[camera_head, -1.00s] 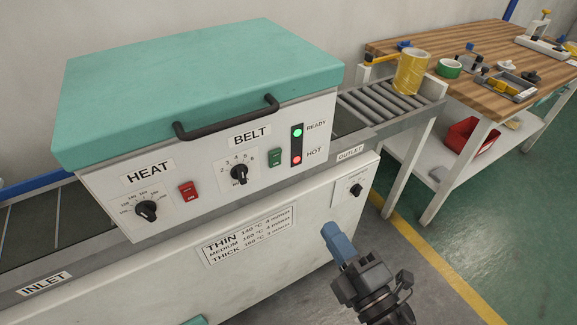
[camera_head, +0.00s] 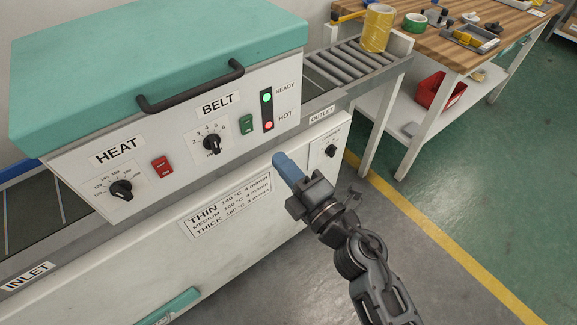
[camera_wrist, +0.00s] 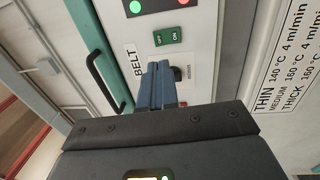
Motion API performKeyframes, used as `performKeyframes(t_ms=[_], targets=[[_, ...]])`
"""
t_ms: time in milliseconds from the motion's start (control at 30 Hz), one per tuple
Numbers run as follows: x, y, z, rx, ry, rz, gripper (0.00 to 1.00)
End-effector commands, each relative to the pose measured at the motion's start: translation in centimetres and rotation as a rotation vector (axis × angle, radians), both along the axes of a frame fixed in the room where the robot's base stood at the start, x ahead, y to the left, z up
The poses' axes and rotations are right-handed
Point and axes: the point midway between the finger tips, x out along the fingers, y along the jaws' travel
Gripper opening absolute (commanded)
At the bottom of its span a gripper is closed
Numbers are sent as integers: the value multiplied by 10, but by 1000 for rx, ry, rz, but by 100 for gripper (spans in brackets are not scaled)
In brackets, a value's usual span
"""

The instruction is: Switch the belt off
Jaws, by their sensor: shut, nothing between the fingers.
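The machine's front panel (camera_head: 188,118) carries a green BELT switch (camera_head: 246,123), right of the BELT speed dial (camera_head: 211,143). In the wrist view the green switch (camera_wrist: 168,36) shows OFF and ON marks, just beyond the fingers; which side is pressed I cannot tell. The dial (camera_wrist: 178,75) is partly hidden behind the fingers there. My gripper (camera_head: 279,158) has blue fingers, shut and empty. It is in front of the machine, below and right of the switch and apart from it.
A red HEAT switch (camera_head: 162,166) and HEAT dial (camera_head: 121,189) sit left on the panel. A dark handle (camera_head: 192,88) juts above. Right of the switch are READY and HOT lamps (camera_head: 267,111). A roller outlet (camera_head: 350,62) leads to a wooden workbench (camera_head: 466,62).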

Motion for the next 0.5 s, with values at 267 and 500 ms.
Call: performKeyframes(t_ms=[267, 500], targets=[[46, 32, 8, 0, -2, 3, 0], [74, 51, 11, 0, -2, 2, 0]])
